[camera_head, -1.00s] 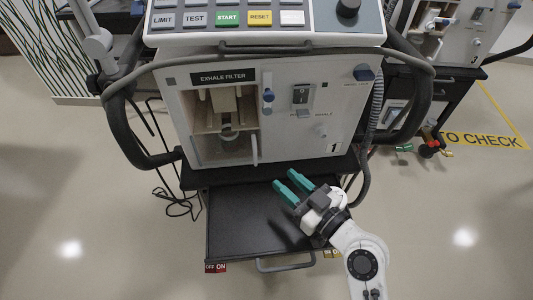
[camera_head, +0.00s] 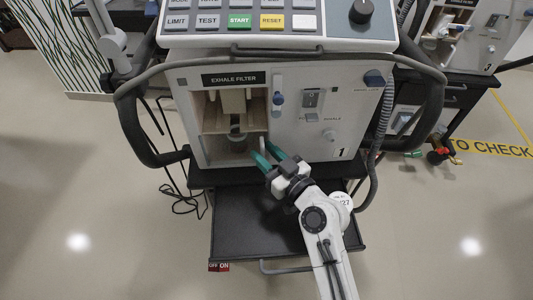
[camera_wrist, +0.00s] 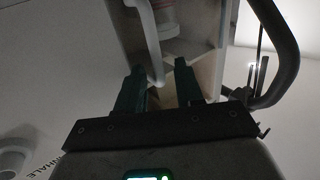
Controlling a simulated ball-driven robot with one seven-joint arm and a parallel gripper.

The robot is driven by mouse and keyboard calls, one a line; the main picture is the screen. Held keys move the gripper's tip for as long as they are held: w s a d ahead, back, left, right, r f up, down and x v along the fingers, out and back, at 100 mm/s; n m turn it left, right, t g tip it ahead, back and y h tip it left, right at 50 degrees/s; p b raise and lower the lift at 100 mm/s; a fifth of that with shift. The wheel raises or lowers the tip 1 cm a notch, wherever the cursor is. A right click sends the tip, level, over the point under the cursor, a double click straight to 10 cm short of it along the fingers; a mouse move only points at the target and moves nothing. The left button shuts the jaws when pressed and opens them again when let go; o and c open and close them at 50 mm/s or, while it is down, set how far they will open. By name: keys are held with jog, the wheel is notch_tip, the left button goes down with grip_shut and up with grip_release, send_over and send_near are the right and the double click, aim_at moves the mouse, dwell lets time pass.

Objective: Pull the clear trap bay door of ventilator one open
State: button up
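Ventilator one (camera_head: 345,125) is a white unit with a bay at its left under an EXHALE FILTER label. The clear trap bay door (camera_head: 228,128) is hard to make out over the bay and looks shut. Its pale upright handle (camera_head: 263,146) is at the bay's lower right edge. My gripper (camera_head: 261,150) has its two teal fingers apart, one on each side of the handle's lower end. In the wrist view, the curved white handle (camera_wrist: 151,42) reaches down between the open fingers (camera_wrist: 158,78), nearer the left one. Contact cannot be told.
A black drawer or shelf (camera_head: 240,230) is under my arm, below the ventilator. A grey hose (camera_head: 380,120) and dark side rails (camera_head: 135,130) flank the unit. Another ventilator stands at the right.

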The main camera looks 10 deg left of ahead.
grip_shut()
dwell(0.3)
dwell(1.1)
